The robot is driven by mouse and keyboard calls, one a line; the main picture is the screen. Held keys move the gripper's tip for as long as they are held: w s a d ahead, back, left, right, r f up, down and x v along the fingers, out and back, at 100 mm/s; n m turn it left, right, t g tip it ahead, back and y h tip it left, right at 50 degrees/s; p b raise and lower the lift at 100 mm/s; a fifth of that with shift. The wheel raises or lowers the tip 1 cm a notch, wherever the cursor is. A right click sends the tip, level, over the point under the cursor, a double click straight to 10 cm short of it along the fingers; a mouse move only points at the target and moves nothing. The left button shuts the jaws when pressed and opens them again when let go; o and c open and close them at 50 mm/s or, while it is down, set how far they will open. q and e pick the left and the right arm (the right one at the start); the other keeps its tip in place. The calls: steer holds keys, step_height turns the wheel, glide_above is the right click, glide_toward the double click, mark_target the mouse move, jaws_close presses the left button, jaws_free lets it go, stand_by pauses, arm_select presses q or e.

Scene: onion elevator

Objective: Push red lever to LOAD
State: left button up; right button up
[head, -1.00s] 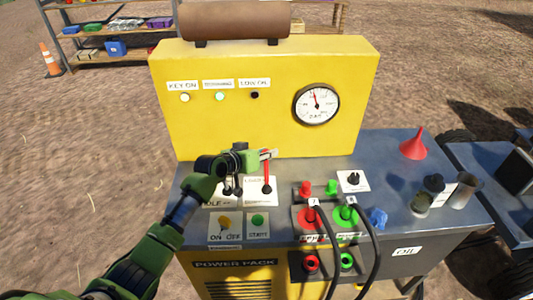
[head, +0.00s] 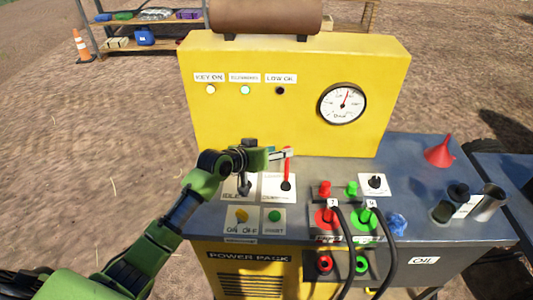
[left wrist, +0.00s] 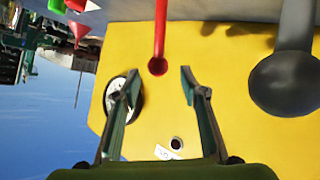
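The red lever (head: 287,168) stands nearly upright from a dark pivot on a white card (head: 270,190) on the machine's deck. The card's upper wording is mostly hidden. My left gripper (head: 284,153) is at the lever's upper end. In the left wrist view, the lever (left wrist: 160,30) ends in a round red tip between the two spread fingers of my left gripper (left wrist: 159,73). The fingers are open, with a gap on both sides of the tip. My right gripper is not in view.
A dark-knobbed lever (left wrist: 287,82) stands beside the red one, by the IDLE card (head: 231,190). The yellow panel (head: 300,120) with a gauge (head: 342,103) rises behind. Hoses (head: 389,250), connectors and a red funnel (head: 439,152) are to the right.

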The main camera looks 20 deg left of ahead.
arm_select(q)
steer(key=v, duration=0.6)
steer(key=shift+s, duration=0.1)
stand_by(0.3)
